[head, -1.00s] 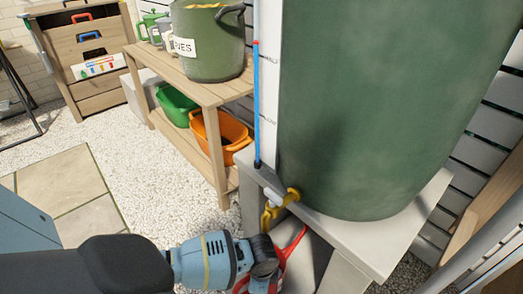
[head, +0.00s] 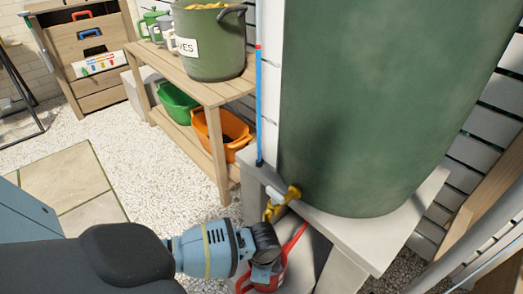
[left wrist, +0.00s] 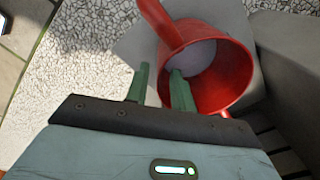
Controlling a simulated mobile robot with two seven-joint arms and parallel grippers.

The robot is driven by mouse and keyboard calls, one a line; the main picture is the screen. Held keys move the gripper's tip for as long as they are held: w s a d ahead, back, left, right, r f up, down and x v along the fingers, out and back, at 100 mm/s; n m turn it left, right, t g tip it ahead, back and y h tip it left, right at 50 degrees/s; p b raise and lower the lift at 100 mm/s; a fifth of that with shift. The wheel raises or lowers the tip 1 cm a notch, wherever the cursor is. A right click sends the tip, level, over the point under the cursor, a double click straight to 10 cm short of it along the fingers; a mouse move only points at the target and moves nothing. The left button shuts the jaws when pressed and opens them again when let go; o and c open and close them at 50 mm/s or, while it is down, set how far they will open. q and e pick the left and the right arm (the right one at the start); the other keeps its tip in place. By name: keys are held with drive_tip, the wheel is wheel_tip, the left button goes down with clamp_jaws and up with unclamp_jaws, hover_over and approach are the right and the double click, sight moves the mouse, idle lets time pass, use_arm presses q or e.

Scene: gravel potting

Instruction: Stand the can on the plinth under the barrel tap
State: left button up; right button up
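The red can (left wrist: 221,88) is seen from above in the left wrist view, its mouth open and its red handle (left wrist: 160,22) arching over it. In the head view the can (head: 271,284) is low, below the yellow tap (head: 283,202), partly behind my left gripper (head: 262,272). The gripper's two green fingers (left wrist: 160,90) are apart at the can's near left rim, one outside and one over the mouth. The pale grey plinth (head: 308,255) is beside and under the can; their contact is hidden. My right gripper is out of view.
The green barrel (head: 370,110) stands on a grey stand (head: 405,215) whose legs flank the space. A wooden shelf (head: 205,92) with a green bucket (head: 208,55) and an orange tub (head: 222,137) is at left. Open gravel (head: 150,175) lies in front.

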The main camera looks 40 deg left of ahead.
use_arm(q)
wheel_tip(320, 180, up, 4)
drive_tip(key=shift+f+p, duration=0.2)
drive_tip(key=shift+p, duration=0.4)
drive_tip(key=shift+s+f, duration=0.1)
idle(1.0)
